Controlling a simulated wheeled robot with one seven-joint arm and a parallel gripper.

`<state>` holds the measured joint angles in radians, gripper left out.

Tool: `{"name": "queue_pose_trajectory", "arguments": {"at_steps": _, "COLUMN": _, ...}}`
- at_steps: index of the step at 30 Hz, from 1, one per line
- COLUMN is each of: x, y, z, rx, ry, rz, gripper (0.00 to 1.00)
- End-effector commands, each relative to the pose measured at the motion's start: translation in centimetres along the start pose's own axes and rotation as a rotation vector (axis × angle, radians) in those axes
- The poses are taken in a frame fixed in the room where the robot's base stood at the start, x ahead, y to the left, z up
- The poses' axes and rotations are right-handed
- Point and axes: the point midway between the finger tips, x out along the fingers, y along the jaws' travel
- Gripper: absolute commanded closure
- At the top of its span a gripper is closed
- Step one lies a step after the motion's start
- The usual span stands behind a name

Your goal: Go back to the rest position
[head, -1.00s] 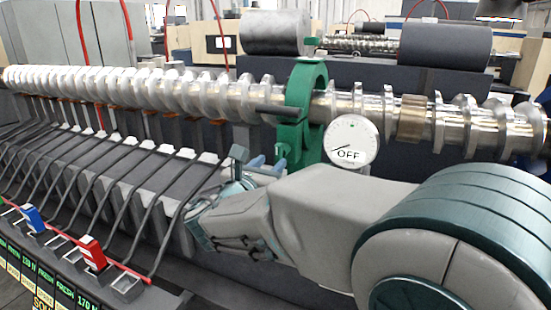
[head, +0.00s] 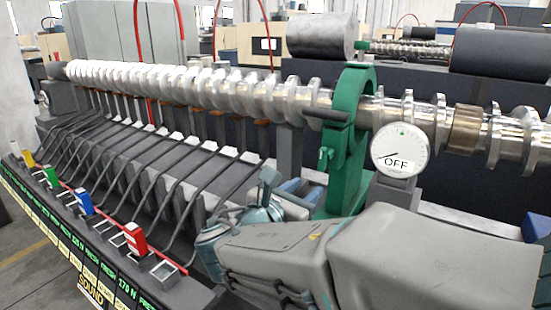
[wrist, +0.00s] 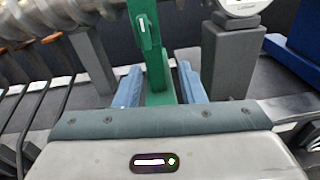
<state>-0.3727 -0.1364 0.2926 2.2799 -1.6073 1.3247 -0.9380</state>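My gripper (head: 288,188) is at the end of my grey arm, which reaches in from the lower right in the head view. Its two blue fingers stand apart in the wrist view (wrist: 160,80), with nothing visibly held. The green ring stand (head: 346,140) encircles the long metal screw shaft (head: 220,88). Its green post shows between and beyond the fingers in the wrist view (wrist: 156,50). I cannot tell whether a finger touches it. In the head view, the fingers are partly hidden by the gripper body.
A round dial (head: 400,150) reading OFF stands right of the ring. Dark bent rods (head: 150,150) line the machine's front. Red (head: 135,238), blue (head: 84,201), green and yellow switches sit on the front panel. Grey rollers (head: 322,36) stand behind. Floor shows at lower left.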

Motion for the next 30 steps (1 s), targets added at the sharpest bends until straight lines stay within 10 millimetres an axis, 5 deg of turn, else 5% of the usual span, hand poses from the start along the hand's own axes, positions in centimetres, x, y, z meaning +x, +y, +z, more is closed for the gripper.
{"name": "queue_pose_trajectory", "arguments": {"at_steps": 7, "x": 1.4, "y": -9.2, "z": -3.6, "rx": 0.435, "ry": 0.3, "rz": -0.337, "gripper": 0.64}}
{"name": "queue_pose_trajectory", "arguments": {"at_steps": 15, "x": -1.9, "y": -15.8, "z": -8.2, "rx": 1.091, "ry": 0.546, "rz": -0.814, "gripper": 0.64}}
{"name": "queue_pose_trajectory", "arguments": {"at_steps": 24, "x": -6.4, "y": -16.3, "z": -9.8, "rx": 1.823, "ry": 0.647, "rz": -1.343, "gripper": 0.64}}
{"name": "queue_pose_trajectory", "arguments": {"at_steps": 30, "x": -7.4, "y": -15.4, "z": -9.6, "rx": 2.062, "ry": 0.65, "rz": -1.526, "gripper": 0.64}}
